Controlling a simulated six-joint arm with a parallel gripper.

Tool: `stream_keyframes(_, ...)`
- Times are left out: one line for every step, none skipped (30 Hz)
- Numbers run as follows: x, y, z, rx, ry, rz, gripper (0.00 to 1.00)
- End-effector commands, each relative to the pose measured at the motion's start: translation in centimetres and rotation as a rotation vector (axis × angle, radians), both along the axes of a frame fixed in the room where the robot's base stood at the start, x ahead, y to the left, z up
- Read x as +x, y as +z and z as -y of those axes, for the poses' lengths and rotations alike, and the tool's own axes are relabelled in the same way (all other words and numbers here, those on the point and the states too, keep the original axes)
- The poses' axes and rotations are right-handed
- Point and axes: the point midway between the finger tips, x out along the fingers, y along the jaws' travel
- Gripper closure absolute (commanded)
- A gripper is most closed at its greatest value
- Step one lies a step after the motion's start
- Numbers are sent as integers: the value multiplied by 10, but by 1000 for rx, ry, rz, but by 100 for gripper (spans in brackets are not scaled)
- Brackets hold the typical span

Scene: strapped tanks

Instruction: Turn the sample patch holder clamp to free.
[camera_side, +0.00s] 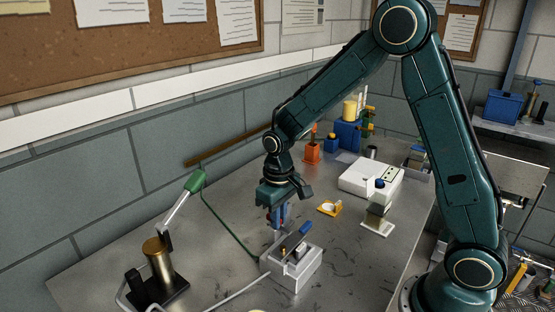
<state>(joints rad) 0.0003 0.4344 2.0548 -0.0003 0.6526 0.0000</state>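A light grey block-shaped holder (279,272) sits on the metal bench, below my gripper. I take it to be the sample patch holder, though no label is readable. A dark lever with a blue end (304,229), which looks like its clamp, lies slanted across its top. A small brass-coloured part shows beside the lever. My gripper (279,231) points down at the back left edge of the holder, close to the lever. Its fingertips partly overlap the holder in this view, so contact and finger gap cannot be told.
A brass cylinder (158,262) on a black base stands at the left front.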

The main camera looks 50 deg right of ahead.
Motion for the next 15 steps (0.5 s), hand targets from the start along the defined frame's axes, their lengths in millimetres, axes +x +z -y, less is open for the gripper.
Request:
stream_keyframes(0,0,0,0,-1,0,100)
stream_keyframes(0,0,0,0,-1,0,100)
stream_keyframes(0,0,0,0,-3,0,100)
stream_keyframes(0,0,0,0,-5,0,100)
stream_keyframes(0,0,0,0,-8,0,100)
stream_keyframes(0,0,0,0,-12,0,100)
stream_keyframes(0,0,0,0,-17,1,100)
stream_keyframes(0,0,0,-1,-22,1,100)
stream_keyframes(0,1,0,-1,-32,1,100)
stream_keyframes(0,1,0,-1,-41,1,100)
stream_keyframes(0,1,-1,-1,-50,1,100)
stream_keyframes(0,1,-1,-1,-65,1,100)
stream_keyframes(0,1,-1,-1,-78,1,100)
stream_keyframes(0,1,-1,-1,-92,1,100)
stream_keyframes(0,1,-1,-1,-113,1,100)
